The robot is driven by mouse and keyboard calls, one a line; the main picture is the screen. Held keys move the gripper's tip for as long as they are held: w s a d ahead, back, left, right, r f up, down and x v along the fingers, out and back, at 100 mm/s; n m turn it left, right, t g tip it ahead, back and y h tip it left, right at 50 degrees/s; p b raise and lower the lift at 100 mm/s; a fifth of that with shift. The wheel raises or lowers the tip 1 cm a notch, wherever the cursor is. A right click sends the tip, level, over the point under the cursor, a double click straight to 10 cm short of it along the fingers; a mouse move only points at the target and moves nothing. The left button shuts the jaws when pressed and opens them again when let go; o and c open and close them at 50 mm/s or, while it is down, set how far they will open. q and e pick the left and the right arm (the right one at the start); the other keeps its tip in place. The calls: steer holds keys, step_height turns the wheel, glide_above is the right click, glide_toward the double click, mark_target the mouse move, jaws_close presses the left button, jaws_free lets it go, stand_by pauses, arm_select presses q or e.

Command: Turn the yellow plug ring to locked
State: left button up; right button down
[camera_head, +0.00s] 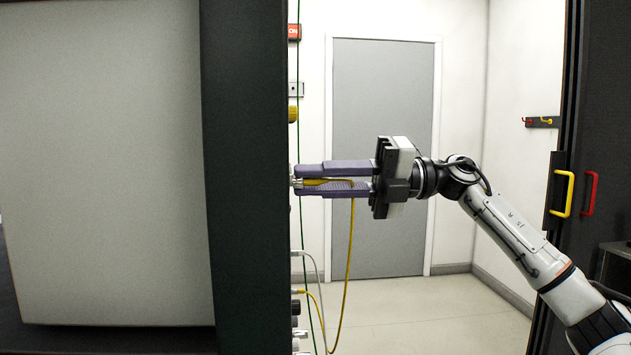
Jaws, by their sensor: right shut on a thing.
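My right gripper (297,180) comes in from the right, its two long purple-grey fingers level and pointing left at the side of the dark cabinet panel (245,180). It is shut on the yellow plug (318,182), which lies between the fingers. The plug's metal end is at the panel's edge; how far it is seated, and the turn of its ring, cannot be made out. A yellow cable (349,250) runs from the plug, hangs below the gripper and curves back toward the lower part of the panel. My left gripper is not in view.
Other connectors, with a white cable (316,268) and a thin green cable, line the panel edge. A yellow knob (292,114) and a red sign (294,32) are above the gripper. A dark cabinet with yellow (562,194) and red handles stands right. Open floor (430,310) lies between.

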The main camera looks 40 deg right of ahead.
steer(key=c, duration=1.6)
jaws_free()
steer(key=shift+s+d, duration=0.25)
steer(key=shift+d, duration=0.05)
steer(key=b+v, duration=0.2)
steer(key=v, duration=0.7)
steer(key=shift+s+d+b, duration=0.2)
steer(key=shift+s+b, duration=0.05)
steer(key=shift+b, duration=0.05)
